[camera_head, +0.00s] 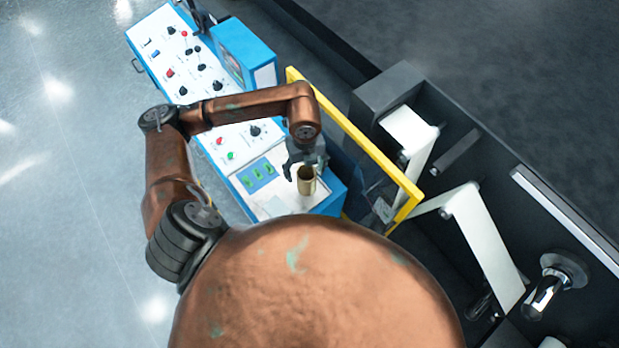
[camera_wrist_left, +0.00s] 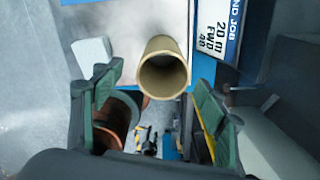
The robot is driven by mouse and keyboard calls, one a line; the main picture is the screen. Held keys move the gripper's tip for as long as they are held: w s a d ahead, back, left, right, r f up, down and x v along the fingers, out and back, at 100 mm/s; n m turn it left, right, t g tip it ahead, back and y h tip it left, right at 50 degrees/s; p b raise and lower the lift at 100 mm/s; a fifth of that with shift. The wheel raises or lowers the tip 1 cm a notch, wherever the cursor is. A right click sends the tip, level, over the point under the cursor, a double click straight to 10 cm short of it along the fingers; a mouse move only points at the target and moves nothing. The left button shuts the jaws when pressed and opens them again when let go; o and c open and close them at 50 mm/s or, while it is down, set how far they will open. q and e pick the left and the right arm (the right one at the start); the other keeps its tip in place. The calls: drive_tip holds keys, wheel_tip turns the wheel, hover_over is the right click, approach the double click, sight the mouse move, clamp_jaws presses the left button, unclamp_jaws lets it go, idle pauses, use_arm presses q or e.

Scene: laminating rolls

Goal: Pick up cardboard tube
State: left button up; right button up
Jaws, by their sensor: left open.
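The cardboard tube (camera_head: 306,181) is a short tan hollow cylinder with its open end up, at the near end of the blue and white control console in the head view. In the left wrist view the tube (camera_wrist_left: 163,72) lies ahead of and between the fingers, its open round end facing the camera. My left gripper (camera_head: 305,168) is open right at the tube. In the left wrist view its two green-padded fingers (camera_wrist_left: 158,98) stand apart, with gaps on both sides of the tube. My right gripper is not in view.
The control console (camera_head: 235,135) has knobs, buttons and a raised blue box (camera_head: 243,52). A yellow frame (camera_head: 350,130) runs close to the right of the gripper. Grey floor (camera_head: 70,150) is clear at the left.

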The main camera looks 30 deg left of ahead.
sight(307, 175)
use_arm(q)
drive_tip(key=f+p, duration=0.2)
drive_tip(key=f, duration=0.5)
drive_tip(key=shift+d+f+p, duration=0.2)
drive_tip(key=shift+p, duration=0.15)
drive_tip(key=shift+f, duration=0.45)
drive_tip(key=shift+c, duration=0.8)
drive_tip(key=c, duration=1.1)
